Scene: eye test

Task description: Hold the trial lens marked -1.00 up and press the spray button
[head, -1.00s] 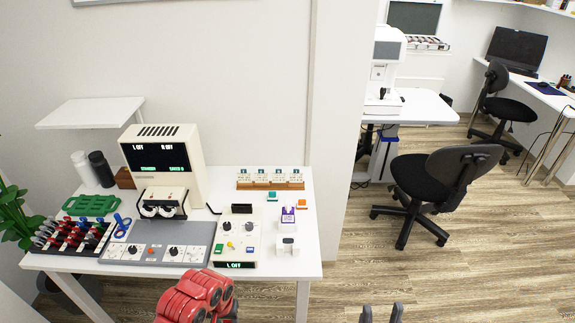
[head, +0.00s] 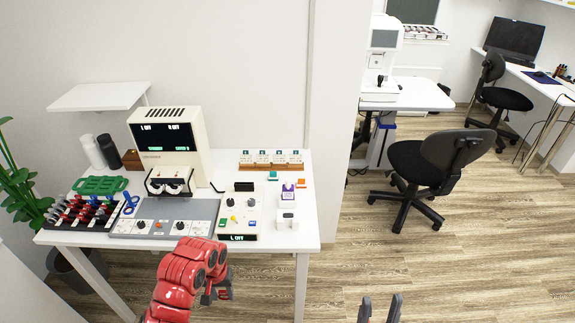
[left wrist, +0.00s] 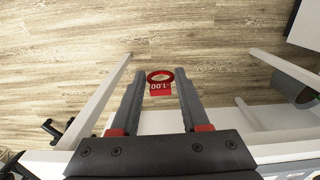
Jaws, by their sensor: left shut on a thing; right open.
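My left gripper (head: 220,290) is in front of the white table, at the end of the red arm. In the left wrist view its two fingers (left wrist: 158,95) are shut on a red trial lens (left wrist: 160,88), a ring with a tab reading 1.00 upside down; any minus sign is too small to tell. The lens is held at the fingertips over the floor. My right gripper (head: 380,308) is open and empty at the bottom edge. A small white unit (head: 287,220) and a purple-labelled bottle (head: 288,191) stand at the table's right; I cannot tell which part is a spray button.
The table (head: 306,212) also bears a cream display device (head: 195,150), a grey panel (head: 205,212) with knobs, a lens rack (head: 72,216), a green tray (head: 100,186) and a wooden stand (head: 270,167). Floor to the right of the table is free up to a black chair (head: 420,170).

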